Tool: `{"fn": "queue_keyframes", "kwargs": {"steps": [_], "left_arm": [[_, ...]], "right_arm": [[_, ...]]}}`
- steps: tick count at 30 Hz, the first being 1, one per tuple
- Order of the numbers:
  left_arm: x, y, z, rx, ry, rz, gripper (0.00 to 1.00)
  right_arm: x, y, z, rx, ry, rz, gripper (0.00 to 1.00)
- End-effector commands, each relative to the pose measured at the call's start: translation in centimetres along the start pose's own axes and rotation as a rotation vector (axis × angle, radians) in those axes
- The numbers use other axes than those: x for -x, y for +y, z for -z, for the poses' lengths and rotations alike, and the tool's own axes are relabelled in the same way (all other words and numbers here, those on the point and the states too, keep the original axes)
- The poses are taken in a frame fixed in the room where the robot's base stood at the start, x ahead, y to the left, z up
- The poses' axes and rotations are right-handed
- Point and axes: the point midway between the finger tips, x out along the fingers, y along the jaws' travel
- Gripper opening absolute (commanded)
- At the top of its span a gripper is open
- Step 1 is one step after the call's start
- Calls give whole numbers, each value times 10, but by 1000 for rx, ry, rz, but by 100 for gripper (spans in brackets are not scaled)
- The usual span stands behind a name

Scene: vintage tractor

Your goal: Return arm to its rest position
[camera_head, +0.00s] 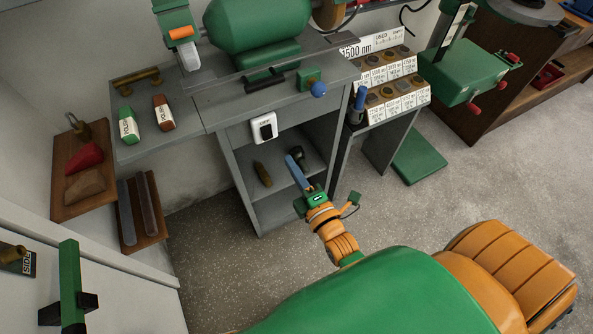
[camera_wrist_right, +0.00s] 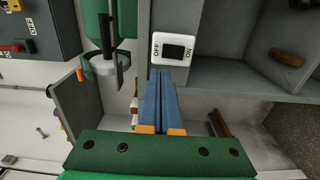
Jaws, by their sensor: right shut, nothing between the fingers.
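My right arm, green and orange, reaches in from the bottom right in the head view. Its gripper (camera_head: 290,157) is in front of the open shelf of the grey workbench (camera_head: 225,112), below a white switch box (camera_head: 264,127). In the right wrist view the two blue fingers (camera_wrist_right: 164,72) lie together, shut, with nothing between them. Their tips appear just below the switch box (camera_wrist_right: 172,49), marked OFF and ON; I cannot tell whether they touch it. My left gripper is not in view.
A green grinder (camera_head: 257,24) stands on the workbench. A rack of labelled discs (camera_head: 390,88) and a green drill press (camera_head: 462,70) are to the right. Wooden boards (camera_head: 138,212) hang at the left. Open grey floor (camera_head: 520,165) lies at the right.

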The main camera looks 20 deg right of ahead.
Motion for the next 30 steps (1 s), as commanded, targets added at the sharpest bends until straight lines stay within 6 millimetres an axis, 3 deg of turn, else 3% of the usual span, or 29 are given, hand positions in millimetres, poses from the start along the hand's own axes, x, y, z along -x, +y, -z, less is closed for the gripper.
{"fn": "queue_keyframes", "kwargs": {"steps": [6, 19, 21, 23, 26, 27, 29, 30], "left_arm": [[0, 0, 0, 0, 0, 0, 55], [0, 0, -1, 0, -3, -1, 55], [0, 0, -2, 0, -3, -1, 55], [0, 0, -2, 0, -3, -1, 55], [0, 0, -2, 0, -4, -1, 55], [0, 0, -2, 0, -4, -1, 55], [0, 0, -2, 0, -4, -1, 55], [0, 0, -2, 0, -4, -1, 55]], "right_arm": [[19, 3, 0, -1, 0, -1, 0], [20, 3, 0, -1, 0, 0, 0], [21, -6, 1, -26, 4, 25, 0], [25, -32, 5, -104, 10, 103, 0], [50, -114, 14, -360, -15, 365, 0], [69, -153, 17, -482, -55, 497, 0], [106, -206, 19, -656, -156, 689, 0], [135, -237, 18, -758, -246, 807, 0]]}}
